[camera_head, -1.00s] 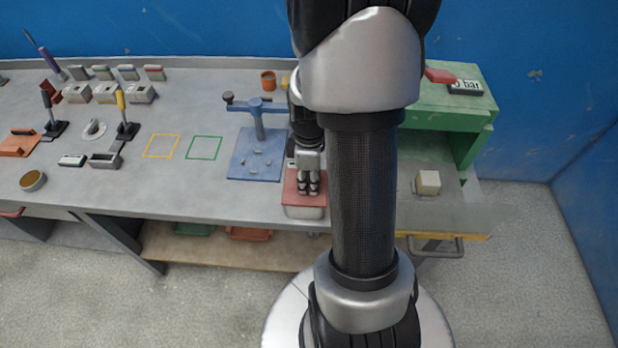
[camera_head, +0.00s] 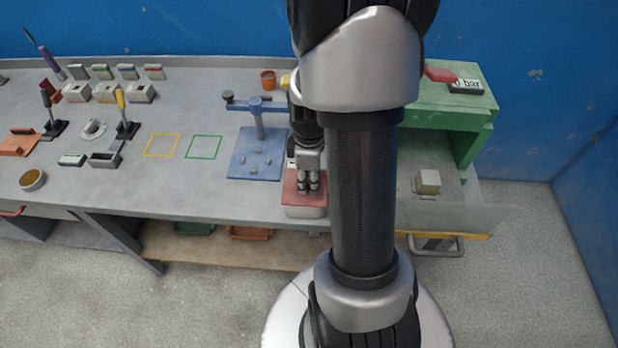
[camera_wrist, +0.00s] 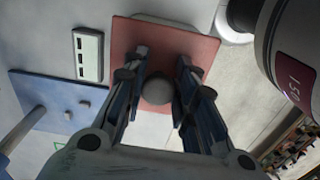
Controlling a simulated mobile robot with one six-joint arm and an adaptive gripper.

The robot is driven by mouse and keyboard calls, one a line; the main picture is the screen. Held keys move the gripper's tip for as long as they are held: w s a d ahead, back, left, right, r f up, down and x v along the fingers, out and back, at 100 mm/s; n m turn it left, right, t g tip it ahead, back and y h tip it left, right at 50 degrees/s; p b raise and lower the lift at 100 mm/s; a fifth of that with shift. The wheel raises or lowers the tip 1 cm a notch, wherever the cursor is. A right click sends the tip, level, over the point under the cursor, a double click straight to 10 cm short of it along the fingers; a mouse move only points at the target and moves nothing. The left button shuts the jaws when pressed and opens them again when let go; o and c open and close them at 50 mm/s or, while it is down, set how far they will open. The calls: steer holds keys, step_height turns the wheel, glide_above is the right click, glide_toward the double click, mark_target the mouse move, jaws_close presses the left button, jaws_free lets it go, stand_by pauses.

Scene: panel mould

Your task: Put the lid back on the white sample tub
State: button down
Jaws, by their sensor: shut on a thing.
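The red square lid (camera_head: 290,192) is at the front edge of the bench, left of my arm, with the pale sample tub (camera_head: 304,212) directly below it. The lid appears level and over the tub; I cannot tell whether it is fully seated. My gripper (camera_head: 309,188) points down and is shut on the lid's round grey knob. In the wrist view, the knob (camera_wrist: 160,90) sits between the fingertips of my gripper (camera_wrist: 159,95), with the red lid (camera_wrist: 166,50) around it. My fingers hide part of the lid.
A blue fixture plate (camera_head: 256,160) with a post stands left of the tub. Green and yellow outlined squares mark clear bench further left. A drawer (camera_head: 450,215) holding a pale block (camera_head: 428,181) is open at right, below a green cabinet (camera_head: 480,110).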

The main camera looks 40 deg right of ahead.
stand_by(0.3)
steer(key=c, duration=1.2)
jaws_free()
steer(key=shift+o, duration=0.4)
steer(key=o, duration=0.4)
steer(key=shift+r, duration=0.15)
steer(key=shift+r+p, duration=2.9)
steer(key=shift+r, duration=0.5)
